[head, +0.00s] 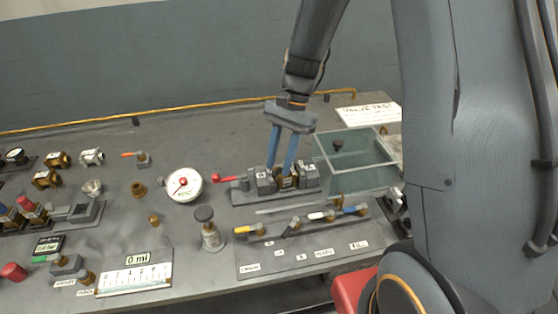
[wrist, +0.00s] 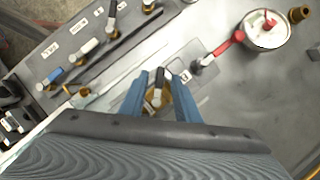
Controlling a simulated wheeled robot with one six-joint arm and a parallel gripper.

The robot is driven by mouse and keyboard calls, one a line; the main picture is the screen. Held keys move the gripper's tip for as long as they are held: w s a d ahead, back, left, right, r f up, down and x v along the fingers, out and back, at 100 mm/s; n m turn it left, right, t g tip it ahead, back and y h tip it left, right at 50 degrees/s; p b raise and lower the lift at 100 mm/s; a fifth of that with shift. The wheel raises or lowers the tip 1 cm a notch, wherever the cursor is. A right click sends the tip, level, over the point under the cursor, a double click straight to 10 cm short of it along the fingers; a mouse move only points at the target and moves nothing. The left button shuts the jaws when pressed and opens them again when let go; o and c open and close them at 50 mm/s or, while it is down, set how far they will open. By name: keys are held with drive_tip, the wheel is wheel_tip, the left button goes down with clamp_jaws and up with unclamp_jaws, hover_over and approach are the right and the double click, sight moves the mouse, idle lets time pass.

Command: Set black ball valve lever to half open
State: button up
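A row of small lever valves stands on the labelled panel (head: 300,252). Among them, a black lever (head: 292,228) sits between the yellow lever (head: 246,230) and the white lever (head: 318,215); the black lever (wrist: 113,12) also shows near the top of the wrist view. A blue lever (head: 355,210) is at the right end. My gripper (head: 281,168) points down behind this row, over a grey vise (head: 265,183) with a brass fitting (head: 287,182). In the wrist view its blue fingers are apart, one on each side of the fitting and its small lever (wrist: 159,80); contact is unclear.
A clear-walled box (head: 350,180) stands right of the vise. A red lever (head: 226,178) and a round white gauge (head: 184,185) are to its left. A capped metal cylinder (head: 210,235) stands left of the valve row. The back bench is mostly clear.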

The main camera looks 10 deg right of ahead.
drive_tip(key=b+v, duration=0.2)
drive_tip(key=v, duration=0.5)
drive_tip(key=shift+w+d+r, duration=0.1)
drive_tip(key=shift+r, duration=0.2)
drive_tip(key=s+d+f+n+t+h+b, duration=0.1)
drive_tip(key=s+d+f+n+t, duration=0.1)
drive_tip(key=s+n, duration=0.2)
drive_tip(key=s+d+f+n+t+h+b, duration=0.1)
drive_tip(key=s+d+f+n+t+h, duration=0.1)
drive_tip(key=s+n, duration=0.3)
drive_tip(key=shift+s+d+f+t, duration=0.3)
drive_tip(key=shift+s+d+f, duration=0.3)
drive_tip(key=shift+s, duration=0.45)
drive_tip(key=shift+d+r, duration=0.1)
idle(0.6)
